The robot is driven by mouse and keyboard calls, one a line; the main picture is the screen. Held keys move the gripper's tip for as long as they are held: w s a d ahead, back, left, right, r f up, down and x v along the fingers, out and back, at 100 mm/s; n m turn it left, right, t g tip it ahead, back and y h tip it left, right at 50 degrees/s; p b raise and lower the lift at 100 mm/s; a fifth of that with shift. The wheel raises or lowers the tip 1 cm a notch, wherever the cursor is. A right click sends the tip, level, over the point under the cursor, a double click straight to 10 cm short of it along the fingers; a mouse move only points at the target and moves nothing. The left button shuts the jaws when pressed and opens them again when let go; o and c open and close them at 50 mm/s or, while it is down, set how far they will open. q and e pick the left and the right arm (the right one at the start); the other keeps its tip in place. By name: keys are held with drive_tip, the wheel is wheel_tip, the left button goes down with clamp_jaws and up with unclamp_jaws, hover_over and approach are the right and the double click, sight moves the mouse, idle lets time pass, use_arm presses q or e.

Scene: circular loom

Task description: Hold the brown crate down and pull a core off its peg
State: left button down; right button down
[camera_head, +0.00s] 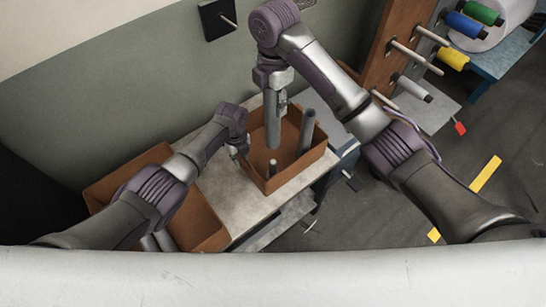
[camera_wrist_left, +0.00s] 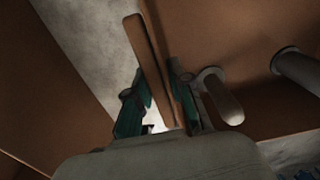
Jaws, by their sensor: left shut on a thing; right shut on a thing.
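The brown crate (camera_head: 290,181) stands on a pale table. My left gripper (camera_head: 238,153) is shut on its left wall. In the left wrist view, the fingers (camera_wrist_left: 158,108) sit on both sides of the wall's rim (camera_wrist_left: 147,55). My right gripper (camera_head: 277,95) is shut on the upper part of a grey core (camera_head: 272,131), held upright over the crate. I cannot tell whether its lower end is clear of a peg. Another grey core (camera_head: 307,130) stands slightly tilted in the crate's right part. A short bare peg (camera_head: 272,168) shows near the front; a peg also shows in the left wrist view (camera_wrist_left: 224,97).
A second brown crate (camera_head: 207,225) lies to the left, partly behind my left arm, with grey cores (camera_head: 152,243) in it. A wooden rack (camera_head: 390,45) with pegs and coloured spools stands at the right. Some table top (camera_head: 222,180) is bare between the crates.

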use_arm(q)
drive_tip(key=c, duration=1)
unclamp_jaws()
drive_tip(key=shift+o, duration=0.2)
wheel_tip(320, 180, up, 12)
drive_tip(key=shift+f, duration=0.1)
